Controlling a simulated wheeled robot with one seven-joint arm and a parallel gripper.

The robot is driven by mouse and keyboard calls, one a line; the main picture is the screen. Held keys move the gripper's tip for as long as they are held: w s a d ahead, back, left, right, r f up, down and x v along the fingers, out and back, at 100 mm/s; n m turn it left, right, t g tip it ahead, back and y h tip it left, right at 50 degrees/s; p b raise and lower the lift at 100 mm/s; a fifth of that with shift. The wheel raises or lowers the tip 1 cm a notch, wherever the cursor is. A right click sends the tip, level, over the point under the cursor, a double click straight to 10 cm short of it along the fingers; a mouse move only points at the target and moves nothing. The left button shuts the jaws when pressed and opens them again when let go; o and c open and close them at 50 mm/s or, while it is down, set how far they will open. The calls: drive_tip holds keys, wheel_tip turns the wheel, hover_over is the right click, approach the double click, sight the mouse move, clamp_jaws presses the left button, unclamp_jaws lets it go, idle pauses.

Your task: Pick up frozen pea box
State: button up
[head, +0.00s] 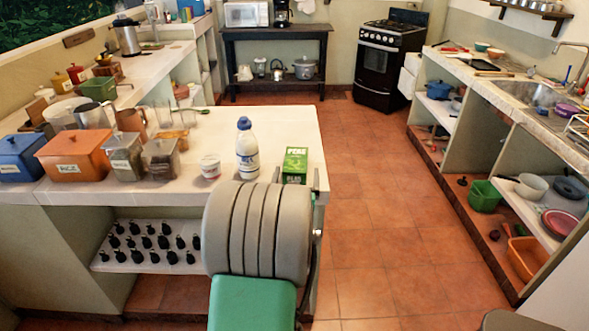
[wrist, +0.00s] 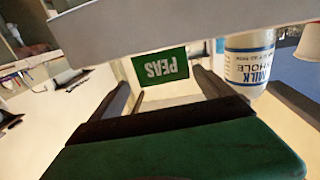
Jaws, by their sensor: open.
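The frozen pea box (head: 295,165) is a small green carton standing near the right front edge of the white counter. In the wrist view the pea box (wrist: 160,67) shows its "PEAS" label upside down. My gripper (wrist: 162,92) is open and empty, its two dark fingers pointing toward the box, which appears between and beyond the fingertips. The gripper does not touch the box as far as I can see. In the head view my grey and green arm hides most of the gripper and part of the counter edge.
A milk bottle (head: 247,150) stands just left of the box; it also shows in the wrist view (wrist: 249,62). A small white tub (head: 210,167) sits further left, beside several canisters. The counter (head: 285,122) is clear behind the box. Open tiled floor lies to the right.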

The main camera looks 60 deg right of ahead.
sight(296, 159)
drive_tip(key=x, duration=0.5)
drive_tip(key=p+x, duration=0.1)
drive_tip(key=x, duration=0.2)
drive_tip(key=shift+w+a, duration=0.15)
drive_tip(key=shift+w, duration=0.15)
drive_tip(key=c, duration=1.8)
